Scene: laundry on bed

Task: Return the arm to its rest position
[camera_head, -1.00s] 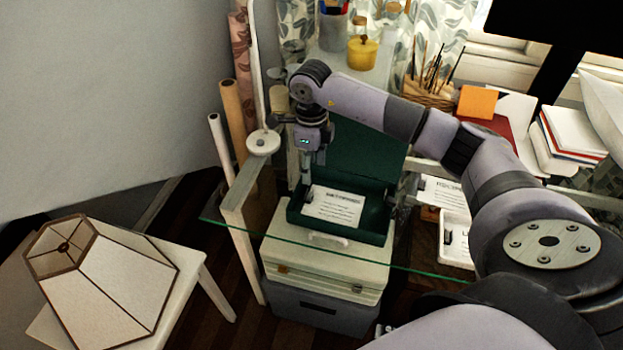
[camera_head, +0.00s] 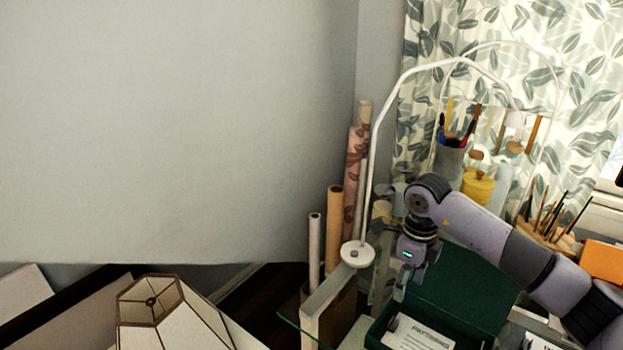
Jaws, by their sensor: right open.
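My right arm reaches in from the lower right. Its gripper (camera_head: 398,288) points down at the near left side of an open dark green box (camera_head: 470,295). The gripper is open, and I see nothing between its fingers. A white printed card (camera_head: 416,335) lies in the box, cut off by the bottom edge of the picture. I cannot tell whether a fingertip touches the box. My left gripper is out of the picture.
A white lamp arm (camera_head: 372,150) curves over the glass desk. Paper rolls (camera_head: 335,225) stand behind it. A yellow jar (camera_head: 478,187), a pen cup (camera_head: 450,162) and a brush basket (camera_head: 548,232) stand at the back. A lampshade (camera_head: 165,315) is at lower left.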

